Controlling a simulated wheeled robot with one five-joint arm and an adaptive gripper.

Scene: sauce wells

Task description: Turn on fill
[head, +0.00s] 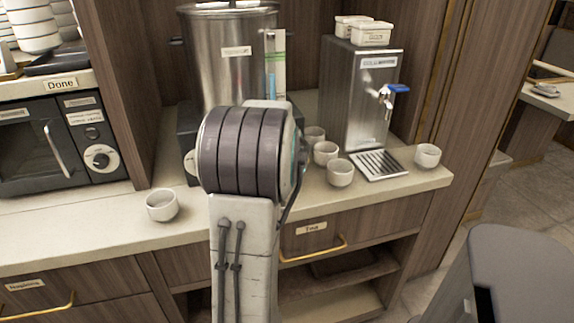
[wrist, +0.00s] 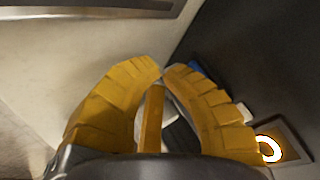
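My gripper (wrist: 162,72) shows in the wrist view with its yellow fingers brought together at the tips. Nothing is clearly held between them. Below and right of the fingers, a lit white ring on an orange-brown square (wrist: 270,148) sits on a dark surface, partly covered by the right finger. I cannot read any fill label. In the head view my gripper is hidden behind my arm. My arm covers the lower front of a steel urn (head: 225,65) on a dark base. To its right is a steel cold-water dispenser (head: 348,110) with a blue tap lever (head: 398,88).
Several pale cups stand on the counter (head: 100,228), including one at the left (head: 161,205) and one at the right (head: 427,155). A drip tray (head: 379,166) lies below the tap. A black microwave (head: 50,145) stands at the left.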

